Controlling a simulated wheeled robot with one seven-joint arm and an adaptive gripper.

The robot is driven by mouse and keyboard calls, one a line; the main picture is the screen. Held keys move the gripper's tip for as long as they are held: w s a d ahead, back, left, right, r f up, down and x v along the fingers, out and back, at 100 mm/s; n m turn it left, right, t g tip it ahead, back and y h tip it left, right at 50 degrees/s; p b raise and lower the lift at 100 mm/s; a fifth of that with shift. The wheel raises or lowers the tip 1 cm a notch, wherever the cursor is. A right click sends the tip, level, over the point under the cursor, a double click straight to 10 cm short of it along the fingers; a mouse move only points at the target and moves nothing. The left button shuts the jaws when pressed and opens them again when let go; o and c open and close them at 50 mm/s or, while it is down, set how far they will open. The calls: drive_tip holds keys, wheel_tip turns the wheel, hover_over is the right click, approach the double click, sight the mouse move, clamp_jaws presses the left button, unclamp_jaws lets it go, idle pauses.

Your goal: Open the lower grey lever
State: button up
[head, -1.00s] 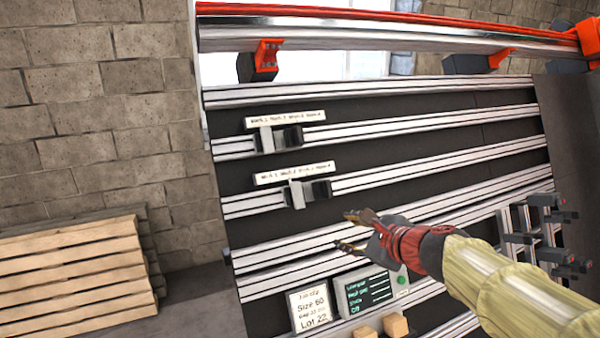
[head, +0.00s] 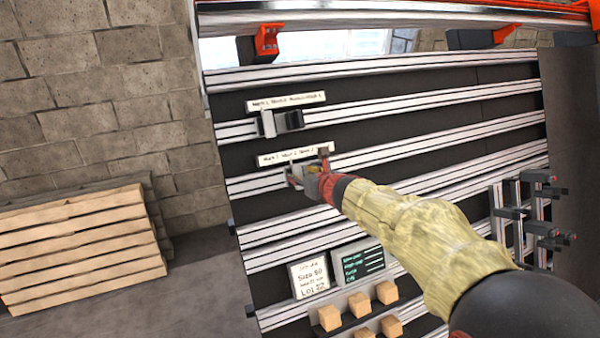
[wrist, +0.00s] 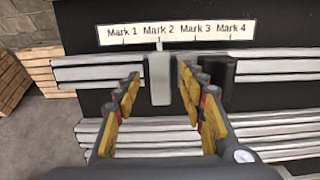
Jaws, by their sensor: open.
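The lower grey lever (wrist: 160,80) is an upright light grey block on a silver rail, under a white label strip (wrist: 175,29) reading Mark 1 to Mark 4. Its thin pointer stands at Mark 2. My gripper (wrist: 160,98) is open, with its yellow-padded fingers on either side of the lever. The right finger is very close to it; I cannot tell whether they touch. A dark block (wrist: 218,72) sits on the rail just right of the lever, partly behind the right finger. In the head view my gripper (head: 308,175) largely hides the lower lever.
An upper lever (head: 267,124) with its own label (head: 286,101) sits on the rail above. Below are a size sign (head: 309,275), a dark screen (head: 362,262) and several wooden blocks (head: 386,292). Stacked pallets (head: 80,245) stand at left. Dark clamps (head: 540,215) are at right.

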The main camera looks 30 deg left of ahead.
drive_tip(key=shift+x, duration=1.05)
drive_tip(key=shift+c, duration=0.8)
clamp_jaws()
